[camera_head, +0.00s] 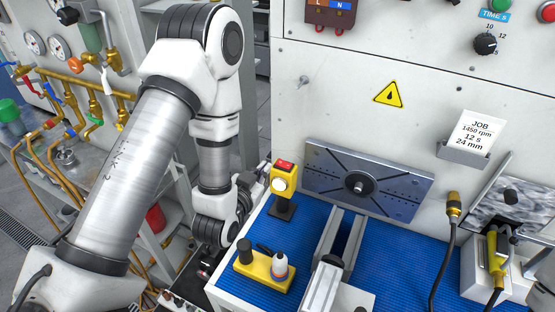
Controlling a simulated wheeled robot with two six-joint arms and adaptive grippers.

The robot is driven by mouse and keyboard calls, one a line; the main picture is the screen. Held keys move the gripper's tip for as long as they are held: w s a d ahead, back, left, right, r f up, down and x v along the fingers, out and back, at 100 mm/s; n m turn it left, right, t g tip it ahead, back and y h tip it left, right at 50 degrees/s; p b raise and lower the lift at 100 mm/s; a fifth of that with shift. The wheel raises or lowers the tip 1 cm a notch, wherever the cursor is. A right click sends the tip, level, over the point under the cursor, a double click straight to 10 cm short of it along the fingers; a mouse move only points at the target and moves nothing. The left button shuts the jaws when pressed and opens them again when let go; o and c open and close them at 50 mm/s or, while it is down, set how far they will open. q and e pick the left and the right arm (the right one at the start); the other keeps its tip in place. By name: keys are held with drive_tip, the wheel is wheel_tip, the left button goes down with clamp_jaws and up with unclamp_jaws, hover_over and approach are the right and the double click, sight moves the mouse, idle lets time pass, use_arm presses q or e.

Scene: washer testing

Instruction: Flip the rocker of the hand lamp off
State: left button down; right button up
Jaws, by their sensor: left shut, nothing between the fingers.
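The yellow hand lamp (289,179) stands upright on a dark foot at the left end of the blue mat. Its red rocker (285,164) is on top, and its round pale lens faces me. I cannot tell which way the rocker is tipped. My left gripper (264,170) is shut and empty, close to the left side of the lamp at about the height of its head. It is small and partly hidden by my wrist, so I cannot tell whether it touches the lamp.
A yellow tray (258,275) with a small bottle (280,264) stands in front of the lamp on the blue mat (390,265). A grey slotted plate (402,190) is on the panel behind. A rail runs forward from it. A black cable (445,265) hangs at the right.

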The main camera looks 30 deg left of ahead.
use_arm(q)
drive_tip(key=b, duration=1)
hover_over(279, 169)
drive_tip(key=f, duration=0.3)
drive_tip(key=shift+d, duration=0.4)
drive_tip(key=f, duration=0.3)
drive_tip(key=shift+a, duration=0.25)
drive_tip(key=shift+s+a+f+p, duration=0.1)
drive_tip(key=shift+s+f+p, duration=0.2)
drive_tip(key=shift+f, duration=0.2)
drive_tip(key=shift+w+f, duration=0.15)
drive_tip(key=shift+w, duration=0.05)
use_arm(e)
wheel_tip(279, 169, down, 10)
drive_tip(key=w, duration=0.1)
drive_tip(key=shift+w, duration=0.2)
